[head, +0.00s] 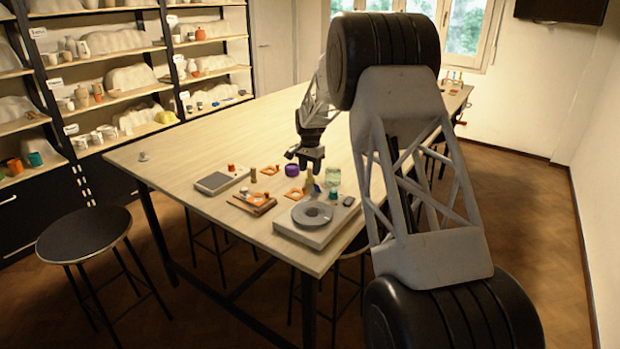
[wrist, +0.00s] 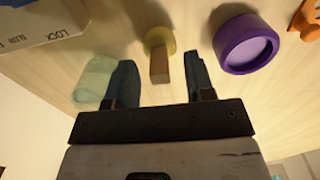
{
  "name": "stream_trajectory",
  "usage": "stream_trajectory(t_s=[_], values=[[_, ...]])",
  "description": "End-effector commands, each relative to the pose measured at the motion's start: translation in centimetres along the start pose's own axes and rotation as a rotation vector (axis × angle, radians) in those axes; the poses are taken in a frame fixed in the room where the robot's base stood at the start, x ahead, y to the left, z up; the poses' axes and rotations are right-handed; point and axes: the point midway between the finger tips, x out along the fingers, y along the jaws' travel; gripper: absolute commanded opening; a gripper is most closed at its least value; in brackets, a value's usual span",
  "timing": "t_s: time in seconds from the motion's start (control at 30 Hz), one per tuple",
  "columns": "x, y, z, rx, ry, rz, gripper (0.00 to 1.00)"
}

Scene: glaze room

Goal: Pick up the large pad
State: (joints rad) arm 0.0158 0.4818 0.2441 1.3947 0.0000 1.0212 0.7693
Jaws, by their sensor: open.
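No label marks a large pad. The thing beneath my gripper, a round yellow pad (wrist: 160,38) with a wooden block handle (wrist: 158,66), looks most like it. In the wrist view the handle shows between my two fingertips, with a gap on each side. In the head view the pad (head: 310,183) stands on the table just under my gripper (head: 309,165). My gripper points down, open and empty. It also shows large in the wrist view (wrist: 161,82). I cannot tell how far the fingertips reach down beside the handle.
A purple round container (wrist: 248,46) and a pale green translucent jar (wrist: 94,80) flank the pad closely. A grey device with a round plate (head: 298,228), a flat grey scale-like device (head: 222,180) and orange pieces (head: 294,196) lie nearby. The far tabletop is largely clear.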

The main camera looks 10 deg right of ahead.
Motion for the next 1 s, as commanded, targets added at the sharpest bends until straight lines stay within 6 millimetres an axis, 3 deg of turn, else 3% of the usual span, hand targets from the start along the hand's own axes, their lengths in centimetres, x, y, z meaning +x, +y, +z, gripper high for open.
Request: stream_trajectory(t_s=[0.23,0.8,1.0], values=[[2.0,0.0,0.0,0.000,0.000,0.000,0.49],[2.1,0.0,0.0,0.000,0.000,0.000,0.49],[2.0,0.0,0.0,0.000,0.000,0.000,0.18]])
